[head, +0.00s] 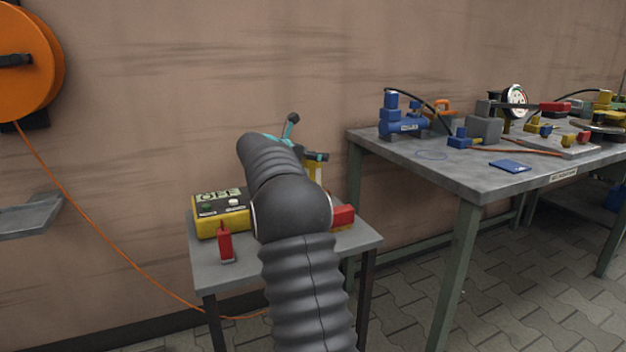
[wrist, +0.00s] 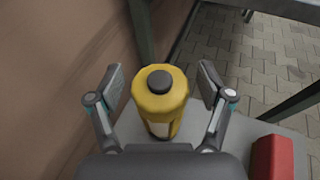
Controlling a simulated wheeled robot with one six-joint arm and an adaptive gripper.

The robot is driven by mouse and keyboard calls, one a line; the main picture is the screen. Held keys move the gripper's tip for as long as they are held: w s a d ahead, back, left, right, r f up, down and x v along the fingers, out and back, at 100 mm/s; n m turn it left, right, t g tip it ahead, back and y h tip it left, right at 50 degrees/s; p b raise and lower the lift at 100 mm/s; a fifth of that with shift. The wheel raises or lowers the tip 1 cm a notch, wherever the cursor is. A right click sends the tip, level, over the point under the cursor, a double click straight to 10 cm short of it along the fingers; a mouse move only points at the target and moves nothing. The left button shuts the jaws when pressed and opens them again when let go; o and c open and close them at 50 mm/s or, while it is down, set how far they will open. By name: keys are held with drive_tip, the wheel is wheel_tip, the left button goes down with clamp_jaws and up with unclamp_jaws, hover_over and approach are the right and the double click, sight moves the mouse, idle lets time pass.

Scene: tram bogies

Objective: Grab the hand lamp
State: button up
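The hand lamp (wrist: 160,98), as I take it, is an upright yellow cylinder with a black knob on top and a pale panel on its side. It stands on a small grey side table (head: 240,274). In the wrist view my gripper (wrist: 161,78) is open, with one finger on each side of the lamp's top and a gap at both sides. In the head view my arm hides most of the lamp; a yellow strip of it (head: 315,171) shows below my gripper (head: 305,139).
On the side table are a yellow box with a display (head: 221,225), a small red item (head: 225,245) and a red block (head: 343,216), right of the lamp in the wrist view (wrist: 272,158). A larger workbench (head: 500,178) with tools stands right. The wall is close behind.

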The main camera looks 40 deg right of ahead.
clamp_jaws()
